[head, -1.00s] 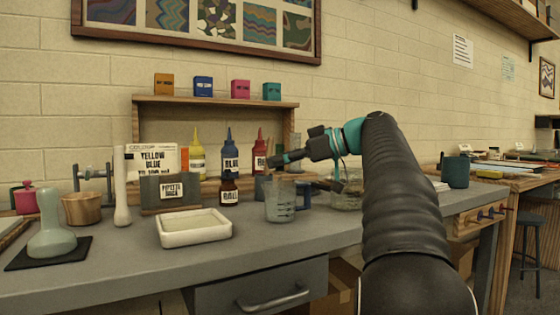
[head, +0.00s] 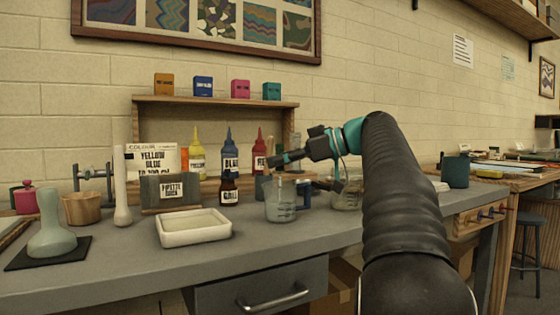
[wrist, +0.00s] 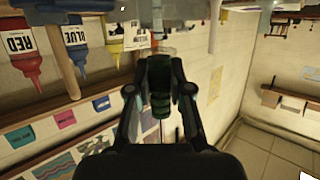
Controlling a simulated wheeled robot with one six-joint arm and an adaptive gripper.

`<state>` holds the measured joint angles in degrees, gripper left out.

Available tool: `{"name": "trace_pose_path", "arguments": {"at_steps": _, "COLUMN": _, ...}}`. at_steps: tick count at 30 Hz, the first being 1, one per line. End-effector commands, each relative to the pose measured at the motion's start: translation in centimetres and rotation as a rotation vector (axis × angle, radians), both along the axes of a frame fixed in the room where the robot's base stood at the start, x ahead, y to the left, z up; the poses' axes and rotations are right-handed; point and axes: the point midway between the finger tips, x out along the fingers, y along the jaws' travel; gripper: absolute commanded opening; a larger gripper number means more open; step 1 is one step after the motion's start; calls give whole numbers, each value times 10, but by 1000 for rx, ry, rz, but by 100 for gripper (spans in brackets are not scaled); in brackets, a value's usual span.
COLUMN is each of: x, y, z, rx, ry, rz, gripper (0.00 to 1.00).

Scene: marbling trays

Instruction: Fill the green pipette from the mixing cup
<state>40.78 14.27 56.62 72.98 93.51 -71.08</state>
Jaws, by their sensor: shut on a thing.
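My gripper (head: 284,159) reaches left from my arm in the head view, above a clear graduated cup (head: 280,204) that looks like the mixing cup. In the wrist view my gripper (wrist: 159,84) is shut on the dark green bulb of the green pipette (wrist: 160,98). The pipette's stem runs toward the top of that view, which is turned upside down. The pipette is too small in the head view to tell whether its tip is inside the cup. The level in the pipette cannot be seen.
A white tray (head: 194,239) and the pipette rack (head: 150,192) stand left of the cup. Yellow, blue (head: 230,158) and red (head: 260,160) bottles and the small gall bottle (head: 228,190) stand behind. A glass vessel (head: 346,201) stands right of the cup. The front bench edge is clear.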

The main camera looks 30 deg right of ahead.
Motion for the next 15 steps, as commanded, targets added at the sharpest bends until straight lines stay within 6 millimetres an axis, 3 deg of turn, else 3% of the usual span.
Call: {"name": "trace_pose_path", "arguments": {"at_steps": 15, "x": 0, "y": 0, "z": 14, "rx": -1, "ry": -1, "rz": 0, "gripper": 11}}
